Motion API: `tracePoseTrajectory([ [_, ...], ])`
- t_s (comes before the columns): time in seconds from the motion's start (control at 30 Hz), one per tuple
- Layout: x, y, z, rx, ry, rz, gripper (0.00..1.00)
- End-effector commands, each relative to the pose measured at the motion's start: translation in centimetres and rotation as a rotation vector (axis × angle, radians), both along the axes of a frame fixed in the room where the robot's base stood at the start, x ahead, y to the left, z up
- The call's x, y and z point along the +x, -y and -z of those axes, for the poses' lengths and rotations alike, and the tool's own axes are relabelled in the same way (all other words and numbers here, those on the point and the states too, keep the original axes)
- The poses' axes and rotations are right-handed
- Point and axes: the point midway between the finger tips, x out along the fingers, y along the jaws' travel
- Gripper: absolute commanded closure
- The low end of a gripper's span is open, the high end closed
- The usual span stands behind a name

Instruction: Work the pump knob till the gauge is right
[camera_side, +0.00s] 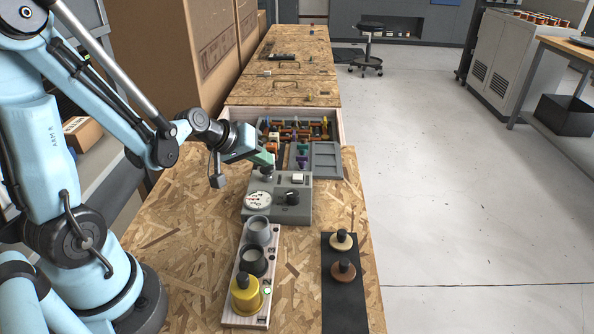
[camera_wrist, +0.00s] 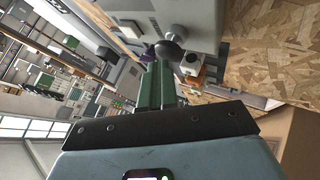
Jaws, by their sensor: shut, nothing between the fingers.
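The grey control box (camera_side: 303,213) stands on the chipboard bench. Its round white gauge (camera_side: 257,199) faces the side camera; a red needle shows, but the reading is too small to tell. A dark rounded knob (camera_side: 266,173), likely the pump knob, stands at the box's back left; in the wrist view it is a grey ball (camera_wrist: 169,50) on a stem. My gripper (camera_side: 268,159) has green fingers, shut and empty, right by the knob. The wrist view shows the fingertips (camera_wrist: 157,68) close against the ball; I cannot tell whether they touch.
A black dial (camera_side: 292,197) and white button (camera_side: 298,178) share the box. In front are a wooden rack (camera_side: 230,308) with grey and yellow cups, and a black mat (camera_side: 345,310) with two knobbed discs. Cartons stand at left.

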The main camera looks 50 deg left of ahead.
Motion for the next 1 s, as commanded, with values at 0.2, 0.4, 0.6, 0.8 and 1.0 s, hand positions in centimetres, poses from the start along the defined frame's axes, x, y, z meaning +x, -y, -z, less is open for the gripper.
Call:
tracePoseTrajectory([
  [0.2, 0.0, 0.0, 0.3, -0.001, -0.001, 0.001, 1.0],
  [0.4, 0.0, 0.0, 0.4, 0.0, -0.002, 0.001, 1.0],
  [0.6, 0.0, 0.0, 0.4, 0.0, -0.002, 0.001, 1.0],
  [0.8, 0.0, 0.0, -0.2, 0.0, -0.002, 0.001, 1.0],
  [1.0, -0.1, 0.0, -1.3, 0.0, -0.002, 0.001, 1.0],
])
